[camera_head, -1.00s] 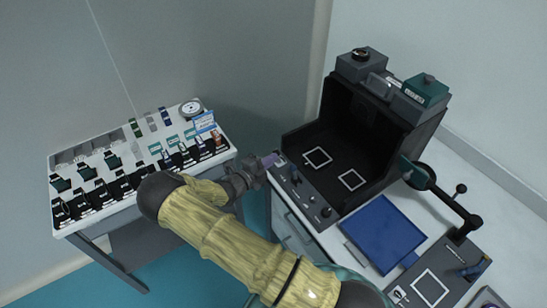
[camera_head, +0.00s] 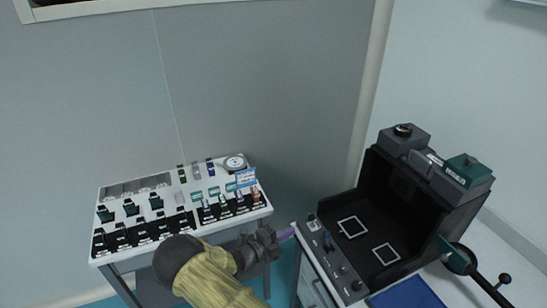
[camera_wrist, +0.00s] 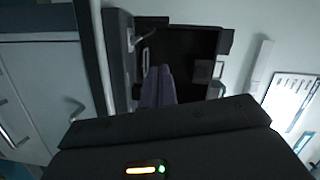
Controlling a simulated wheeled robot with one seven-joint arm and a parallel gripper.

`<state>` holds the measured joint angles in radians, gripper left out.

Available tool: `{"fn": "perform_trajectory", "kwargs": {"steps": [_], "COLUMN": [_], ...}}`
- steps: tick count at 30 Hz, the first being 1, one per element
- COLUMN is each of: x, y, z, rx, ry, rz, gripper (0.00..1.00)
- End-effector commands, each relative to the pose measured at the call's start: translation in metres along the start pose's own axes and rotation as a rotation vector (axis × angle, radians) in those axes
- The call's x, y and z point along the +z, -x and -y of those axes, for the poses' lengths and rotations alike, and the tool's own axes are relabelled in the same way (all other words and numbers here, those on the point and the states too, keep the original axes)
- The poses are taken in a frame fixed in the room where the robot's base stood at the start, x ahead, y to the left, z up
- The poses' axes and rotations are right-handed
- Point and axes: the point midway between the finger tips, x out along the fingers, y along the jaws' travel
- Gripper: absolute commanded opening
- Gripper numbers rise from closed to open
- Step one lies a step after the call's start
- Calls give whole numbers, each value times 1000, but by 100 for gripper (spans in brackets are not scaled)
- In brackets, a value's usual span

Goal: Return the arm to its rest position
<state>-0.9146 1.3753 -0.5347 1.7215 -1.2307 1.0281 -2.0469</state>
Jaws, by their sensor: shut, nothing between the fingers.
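My arm, in a yellow sleeve, reaches up from the bottom of the head view. My gripper (camera_head: 287,233) has purple fingertips and hangs between the white table and the black open-fronted box, close to the box's control panel. In the wrist view the two purple fingers (camera_wrist: 158,87) lie together, shut and empty, in front of the box's dark opening. Whether the fingertips touch the panel edge cannot be told.
The white table (camera_head: 100,254) at left holds rows of small parts and a round dial. The black box (camera_head: 375,205) stands at right on a drawer cabinet (camera_head: 315,285), with a blue mat (camera_head: 410,294) and a jointed black stand (camera_head: 480,278) beside it. A wall closes the back.

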Motion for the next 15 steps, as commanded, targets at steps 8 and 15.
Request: {"fn": "perform_trajectory", "kwargs": {"steps": [8,15], "x": [-29,-93], "y": [-12,-19], "z": [3,4], "rx": [129,381], "ry": [-201,-728], "rz": [-109,-431], "gripper": [0,0]}}
